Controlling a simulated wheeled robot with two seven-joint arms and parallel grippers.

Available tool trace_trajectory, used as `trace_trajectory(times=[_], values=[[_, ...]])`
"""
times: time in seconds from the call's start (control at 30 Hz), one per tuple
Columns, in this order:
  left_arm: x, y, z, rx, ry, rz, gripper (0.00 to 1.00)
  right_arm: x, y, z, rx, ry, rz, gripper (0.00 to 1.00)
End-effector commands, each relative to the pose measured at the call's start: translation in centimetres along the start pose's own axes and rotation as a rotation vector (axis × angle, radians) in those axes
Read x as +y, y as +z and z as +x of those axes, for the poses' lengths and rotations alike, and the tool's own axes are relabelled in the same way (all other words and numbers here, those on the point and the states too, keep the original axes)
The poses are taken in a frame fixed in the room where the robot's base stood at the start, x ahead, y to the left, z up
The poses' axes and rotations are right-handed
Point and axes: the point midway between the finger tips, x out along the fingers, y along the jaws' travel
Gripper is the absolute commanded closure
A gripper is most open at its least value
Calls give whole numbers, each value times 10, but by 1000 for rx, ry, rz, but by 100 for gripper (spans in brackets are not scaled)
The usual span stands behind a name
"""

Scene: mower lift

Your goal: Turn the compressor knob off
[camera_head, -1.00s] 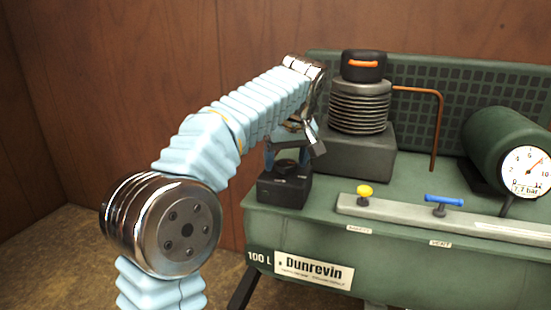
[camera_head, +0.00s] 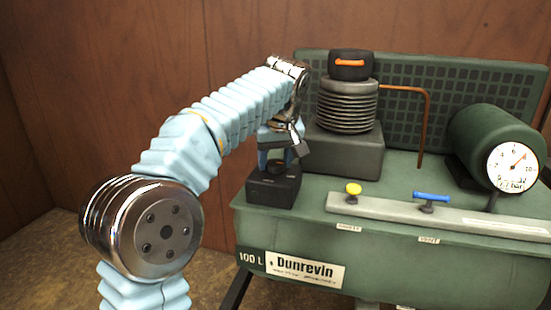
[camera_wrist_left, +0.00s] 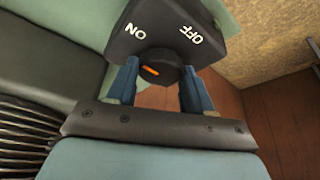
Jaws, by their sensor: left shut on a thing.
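The compressor knob (camera_wrist_left: 163,64) is a dark round knob with an orange mark, on a black switch box (camera_wrist_left: 170,30) lettered ON and OFF. In the head view the switch box (camera_head: 273,187) sits at the left front corner of the green compressor (camera_head: 400,262). My left gripper (camera_wrist_left: 160,76) is shut on the knob, with one blue finger on each side of it. In the head view my left gripper (camera_head: 278,158) reaches the box from above and partly hides the knob. The orange mark lies off the ON and OFF lettering. My right gripper is out of view.
A ribbed pump (camera_head: 347,105) with a black and orange cap stands just right of the gripper. A copper pipe (camera_head: 426,130), a yellow knob (camera_head: 353,188), a blue handle (camera_head: 431,197) and a pressure gauge (camera_head: 512,167) are further right. A wooden wall (camera_head: 110,90) stands behind.

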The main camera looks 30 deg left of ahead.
Motion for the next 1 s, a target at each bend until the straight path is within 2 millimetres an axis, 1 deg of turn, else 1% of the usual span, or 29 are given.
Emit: trace_trajectory(times=[0.27,1.0], values=[[-2,-1,0,0,81,189,79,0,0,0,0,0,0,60],[-5,-3,1,0,348,837,80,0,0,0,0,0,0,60]])
